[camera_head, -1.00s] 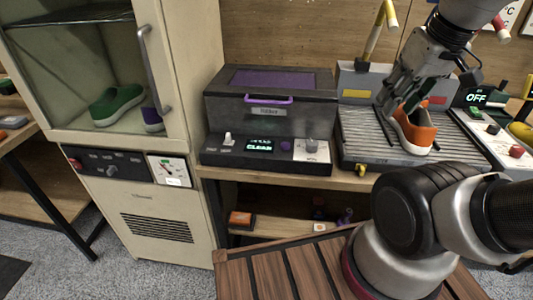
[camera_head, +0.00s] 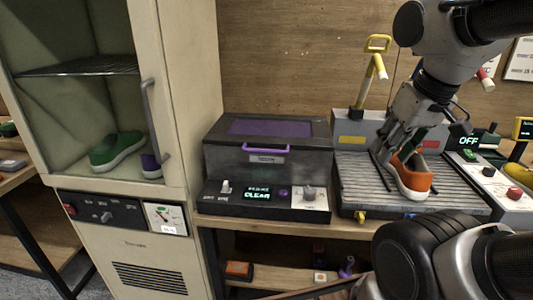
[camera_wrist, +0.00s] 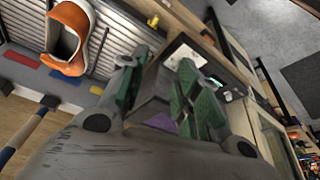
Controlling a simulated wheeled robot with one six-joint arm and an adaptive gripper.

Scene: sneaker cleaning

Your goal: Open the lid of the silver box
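The silver box (camera_head: 225,165) is a dark metallic box on the bench in the middle of the head view. Its lid (camera_head: 313,129) is shut, with a purple window on top and a purple handle (camera_head: 266,150) at the front edge. The panel below reads "CLEAR". My gripper (camera_head: 392,155) is right of the box, above the grey ribbed tray and beside an orange sneaker (camera_head: 412,178). In the wrist view, the green-padded fingers (camera_wrist: 158,68) stand apart with nothing held between them. The sneaker also shows there (camera_wrist: 68,38), outside the fingers. Part of the box shows behind the fingers.
A cream cabinet (camera_head: 180,95) with a green shoe (camera_head: 117,150) inside stands left of the box. The ribbed tray (camera_head: 460,192) lies to the right, with a yellow-handled lever (camera_head: 367,75) behind it. A control panel reading "OFF" (camera_head: 468,141) is at the far right.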

